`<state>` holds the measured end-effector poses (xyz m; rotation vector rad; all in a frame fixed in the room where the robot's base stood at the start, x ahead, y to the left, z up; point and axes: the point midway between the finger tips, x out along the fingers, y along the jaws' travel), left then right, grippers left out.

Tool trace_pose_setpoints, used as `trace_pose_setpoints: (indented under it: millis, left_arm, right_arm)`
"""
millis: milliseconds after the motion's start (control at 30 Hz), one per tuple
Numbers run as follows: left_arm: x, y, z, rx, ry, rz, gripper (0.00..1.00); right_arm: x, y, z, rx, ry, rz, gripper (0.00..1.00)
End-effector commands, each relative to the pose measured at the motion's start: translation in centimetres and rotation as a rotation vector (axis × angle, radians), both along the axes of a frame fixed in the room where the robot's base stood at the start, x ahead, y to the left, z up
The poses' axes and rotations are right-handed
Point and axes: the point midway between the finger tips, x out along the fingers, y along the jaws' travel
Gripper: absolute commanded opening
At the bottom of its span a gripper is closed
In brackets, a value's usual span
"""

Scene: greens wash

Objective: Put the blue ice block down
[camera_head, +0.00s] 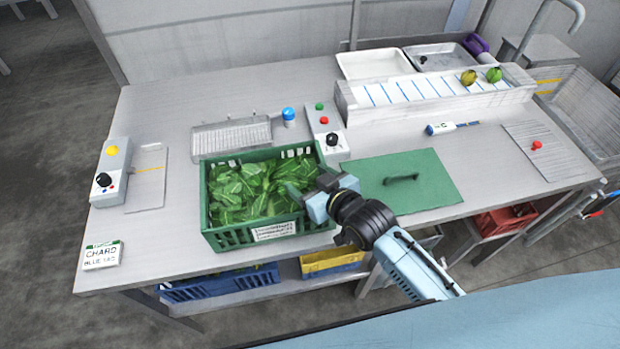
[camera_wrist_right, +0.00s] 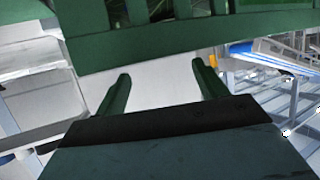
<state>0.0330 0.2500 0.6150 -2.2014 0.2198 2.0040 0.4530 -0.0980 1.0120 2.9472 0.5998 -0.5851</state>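I cannot make out a blue ice block in either view. My right gripper (camera_head: 308,190) is at the right end of the green crate (camera_head: 225,240), which is full of leafy greens (camera_head: 245,192). In the right wrist view, its two fingers (camera_wrist_right: 160,75) are spread apart with only a pale surface between them. The crate's green rim (camera_wrist_right: 190,38) crosses the top of that view, just beyond the fingertips. I cannot tell whether the fingers touch the crate. My left gripper is out of view.
A green board (camera_head: 425,187) with a dark handle lies right of the crate. Behind are a control box (camera_head: 327,130), a blue-capped jar (camera_head: 289,118) and a marked trough (camera_head: 400,100). A blue crate (camera_head: 215,287) and a yellow bin (camera_head: 333,262) sit below.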

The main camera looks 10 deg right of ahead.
Motion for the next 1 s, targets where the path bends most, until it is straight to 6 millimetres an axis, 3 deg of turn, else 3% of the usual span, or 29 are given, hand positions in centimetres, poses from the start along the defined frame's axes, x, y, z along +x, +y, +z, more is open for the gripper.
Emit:
trace_pose_setpoints:
  millis: [400,800,1000]
  left_arm:
    - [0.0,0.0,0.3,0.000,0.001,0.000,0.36]
    - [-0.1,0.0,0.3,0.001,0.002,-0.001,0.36]
    - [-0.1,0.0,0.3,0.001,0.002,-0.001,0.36]
  right_arm:
    - [-0.3,-0.1,0.9,0.000,0.001,0.000,0.72]
    - [-7.0,-3.0,3.7,-0.002,0.001,0.000,0.72]
    - [-9.4,-4.0,4.9,0.000,0.002,-0.001,0.72]
